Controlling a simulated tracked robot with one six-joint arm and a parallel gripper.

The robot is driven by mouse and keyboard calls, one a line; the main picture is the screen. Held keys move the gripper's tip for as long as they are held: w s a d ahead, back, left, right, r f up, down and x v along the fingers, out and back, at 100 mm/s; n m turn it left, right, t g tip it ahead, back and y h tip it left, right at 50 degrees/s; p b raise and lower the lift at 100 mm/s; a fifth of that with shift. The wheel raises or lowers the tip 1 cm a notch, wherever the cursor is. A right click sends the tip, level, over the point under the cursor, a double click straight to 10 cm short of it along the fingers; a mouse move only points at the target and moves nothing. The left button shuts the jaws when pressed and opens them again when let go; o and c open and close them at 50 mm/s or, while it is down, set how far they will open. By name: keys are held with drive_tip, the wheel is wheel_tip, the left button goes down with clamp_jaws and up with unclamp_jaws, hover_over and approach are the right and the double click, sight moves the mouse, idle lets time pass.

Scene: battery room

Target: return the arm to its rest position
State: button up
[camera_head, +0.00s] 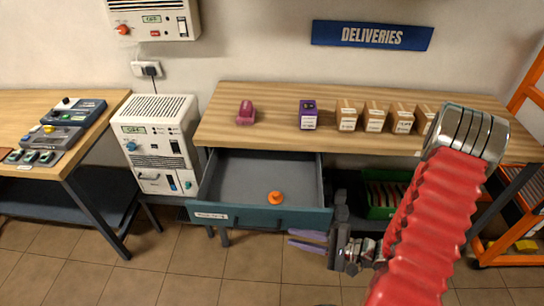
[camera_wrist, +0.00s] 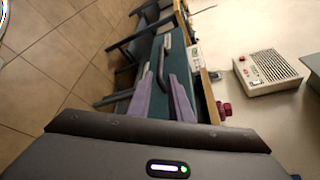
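My red arm (camera_head: 435,220) comes in at the lower right of the head view and bends down at a grey metal joint. My gripper (camera_head: 291,238) points left, in front of and below the open drawer (camera_head: 225,217). Its two purple fingers are apart with nothing between them. In the wrist view my gripper (camera_wrist: 162,78) shows the same gap, with the teal drawer front (camera_wrist: 178,48) and its dark handle behind the fingers. I cannot tell from these views whether a finger touches the drawer.
An orange knob-shaped piece (camera_head: 276,198) lies in the drawer. A pink object (camera_head: 246,113), a purple box (camera_head: 308,115) and several brown boxes (camera_head: 374,117) stand on the wooden table (camera_head: 225,135). A white cabinet (camera_head: 155,140) stands left. An orange rack (camera_head: 527,90) stands right. Floor in front is clear.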

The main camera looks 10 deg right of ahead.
drive_tip(key=s+a+r+n+g+h, duration=0.2)
drive_tip(key=s+r+n+g, duration=0.1)
drive_tip(key=s+g, duration=0.75)
drive_tip(key=d+r+n+t+h, duration=0.2)
drive_tip(key=d+r+n+h, duration=0.2)
drive_tip(key=r+n+h, duration=0.7)
drive_tip(key=a+r+t, duration=0.2)
drive_tip(key=a+r, duration=0.1)
drive_tip(key=r, duration=0.4)
drive_tip(key=a+r+t, duration=0.2)
drive_tip(key=a+r, duration=0.1)
drive_tip(key=r, duration=0.5)
drive_tip(key=shift+w+r+t+y, duration=0.15)
drive_tip(key=shift+w+t+y, duration=0.15)
drive_tip(key=shift+w+t, duration=0.05)
